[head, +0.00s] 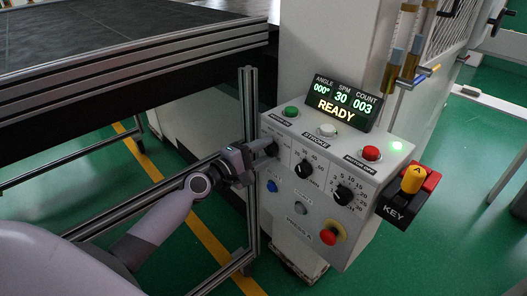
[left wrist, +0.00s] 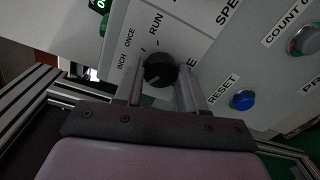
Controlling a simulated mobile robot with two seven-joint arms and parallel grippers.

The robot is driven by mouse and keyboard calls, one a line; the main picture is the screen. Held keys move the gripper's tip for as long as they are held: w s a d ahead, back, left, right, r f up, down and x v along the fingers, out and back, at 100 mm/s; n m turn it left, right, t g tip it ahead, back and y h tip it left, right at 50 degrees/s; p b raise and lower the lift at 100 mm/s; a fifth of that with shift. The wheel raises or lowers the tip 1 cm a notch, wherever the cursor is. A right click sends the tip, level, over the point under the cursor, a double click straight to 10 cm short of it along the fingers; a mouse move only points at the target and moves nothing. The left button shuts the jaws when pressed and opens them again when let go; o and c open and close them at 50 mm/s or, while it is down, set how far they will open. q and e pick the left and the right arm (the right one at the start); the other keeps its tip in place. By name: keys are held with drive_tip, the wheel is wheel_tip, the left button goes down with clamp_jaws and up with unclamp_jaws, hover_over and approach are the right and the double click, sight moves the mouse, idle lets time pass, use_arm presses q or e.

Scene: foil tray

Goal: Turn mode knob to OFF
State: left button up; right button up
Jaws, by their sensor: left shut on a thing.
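The mode knob (left wrist: 160,68) is a black round knob on the left of the grey control panel. In the left wrist view the labels INCH, ONCE and RUN stand around it. No OFF label can be read, and I cannot tell for certain where the knob's mark points. My left gripper (head: 262,155) reaches the panel from the left in the head view. Its two fingers (left wrist: 162,88) stand on either side of the knob and are shut on it. In the head view the fingers largely hide the knob. My right gripper is not in view.
The control panel (head: 318,210) bears two other black knobs (head: 303,168) (head: 343,193), several buttons and a display (head: 341,104) reading READY. A metal frame post (head: 249,130) stands close to my left gripper.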

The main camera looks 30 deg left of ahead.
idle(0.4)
use_arm(q)
drive_tip(key=o, duration=1.1)
drive_tip(key=shift+c, duration=0.2)
drive_tip(key=shift+s, duration=0.1)
drive_tip(key=v, duration=0.7)
drive_tip(key=shift+b, duration=0.4)
drive_tip(key=s+d+f+m+g+y, duration=0.2)
drive_tip(key=s+d+f+m+g, duration=0.1)
drive_tip(key=s+f+m, duration=0.6)
drive_tip(key=s+d+f+m+g+y, duration=0.2)
drive_tip(key=s+d+f+m, duration=0.4)
drive_tip(key=s+f+m, duration=0.4)
wheel_tip(320, 180, down, 3)
drive_tip(key=shift+s+d+g, duration=0.2)
drive_tip(key=shift+s+g, duration=0.3)
drive_tip(key=shift+s, duration=0.3)
